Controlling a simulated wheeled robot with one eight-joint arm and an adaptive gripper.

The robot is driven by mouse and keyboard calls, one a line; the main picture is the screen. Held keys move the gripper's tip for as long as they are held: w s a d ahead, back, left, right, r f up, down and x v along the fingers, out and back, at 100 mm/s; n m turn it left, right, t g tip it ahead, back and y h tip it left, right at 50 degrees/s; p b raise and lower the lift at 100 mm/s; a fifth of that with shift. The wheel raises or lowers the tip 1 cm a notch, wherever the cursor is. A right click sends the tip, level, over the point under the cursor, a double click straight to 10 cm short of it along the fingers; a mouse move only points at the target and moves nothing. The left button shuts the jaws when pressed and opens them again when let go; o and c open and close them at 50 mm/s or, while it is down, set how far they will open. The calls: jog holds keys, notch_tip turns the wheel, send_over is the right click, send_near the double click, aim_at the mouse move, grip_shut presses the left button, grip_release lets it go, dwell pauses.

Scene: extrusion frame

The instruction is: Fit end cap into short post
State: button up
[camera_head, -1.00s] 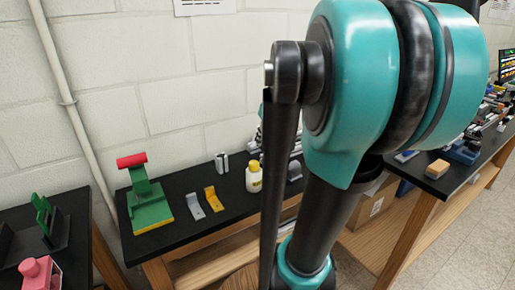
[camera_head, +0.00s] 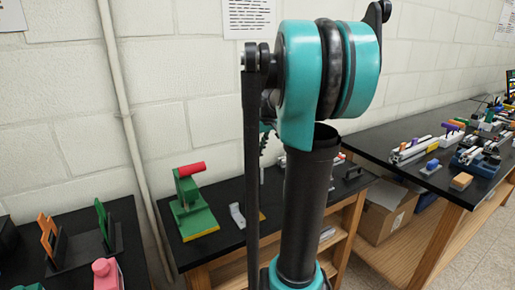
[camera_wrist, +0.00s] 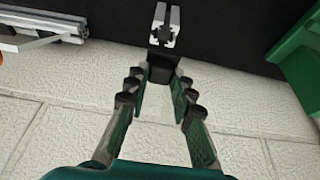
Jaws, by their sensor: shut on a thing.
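My gripper (camera_wrist: 162,76) is shut on the end cap (camera_wrist: 160,70), a small black block between the fingertips in the wrist view. The short post (camera_wrist: 165,20), a silver slotted extrusion piece, shows just beyond the cap on the dark table top. The cap and the post overlap in this view; I cannot tell whether they touch. In the head view my arm hides the post and the cap, and most of my gripper.
A green clamp stand (camera_head: 191,208) with a red handle stands left of my arm, near a grey bracket (camera_head: 237,215). A left table (camera_head: 85,250) holds orange and green plates. A right bench (camera_head: 405,150) carries several parts. A silver rail (camera_wrist: 40,22) shows in the wrist view.

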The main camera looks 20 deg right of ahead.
aim_at(260, 155)
jog(key=shift+d+f, duration=0.1)
jog(key=shift+f, duration=2.15)
jog(key=shift+f, duration=0.85)
jog(key=o, duration=1)
